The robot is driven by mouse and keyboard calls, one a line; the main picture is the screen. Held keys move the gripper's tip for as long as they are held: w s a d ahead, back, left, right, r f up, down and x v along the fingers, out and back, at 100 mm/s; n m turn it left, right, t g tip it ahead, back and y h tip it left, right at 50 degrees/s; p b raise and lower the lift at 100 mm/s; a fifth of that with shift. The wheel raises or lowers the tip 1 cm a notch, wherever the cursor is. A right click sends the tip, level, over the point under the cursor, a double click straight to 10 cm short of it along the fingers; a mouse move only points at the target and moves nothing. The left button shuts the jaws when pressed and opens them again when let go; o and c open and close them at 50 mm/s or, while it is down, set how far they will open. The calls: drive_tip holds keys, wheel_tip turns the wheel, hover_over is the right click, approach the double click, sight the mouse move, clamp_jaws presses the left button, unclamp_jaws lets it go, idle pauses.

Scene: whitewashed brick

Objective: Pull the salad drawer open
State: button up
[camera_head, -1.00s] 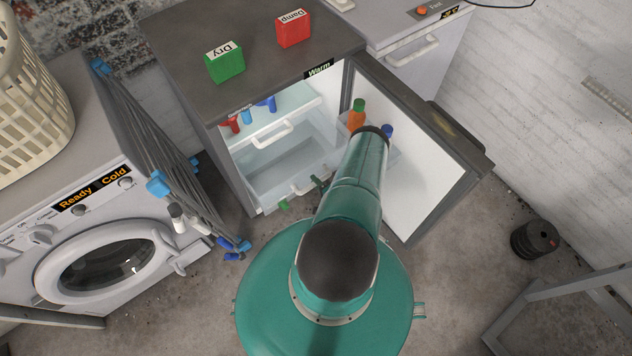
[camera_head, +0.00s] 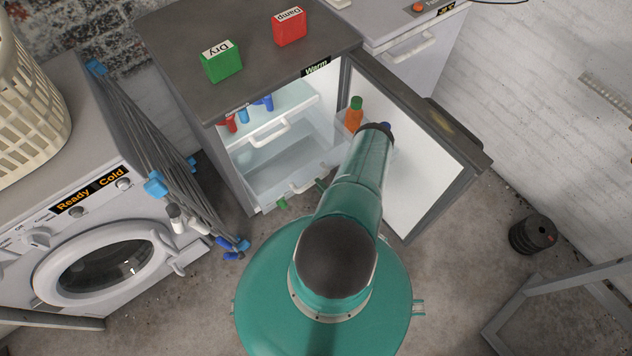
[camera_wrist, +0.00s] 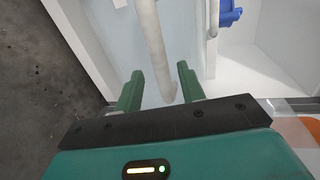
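The fridge (camera_head: 240,170) stands open. Its lower drawer, which I take for the salad drawer (camera_head: 275,178), is pale and low in the cabinet, with a white bar handle (camera_head: 307,187) at the front. I cannot tell whether it is pulled out at all. My gripper (camera_head: 301,194) is at this handle, partly hidden behind my arm in the head view. In the wrist view my gripper (camera_wrist: 159,88) is open, its green fingers on either side of the white bar handle (camera_wrist: 153,45). Gaps show between the bar and both fingers.
The fridge door (camera_head: 425,150) stands open at right, with an orange bottle (camera_head: 354,114) in its rack. An upper white handle (camera_head: 269,132) is above, below small red and blue items. A washing machine (camera_head: 105,265) and folded drying rack (camera_head: 150,140) stand at left.

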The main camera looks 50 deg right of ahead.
drive_tip(key=v, duration=0.9)
drive_tip(key=shift+s, duration=0.2)
drive_tip(key=shift+a, duration=0.1)
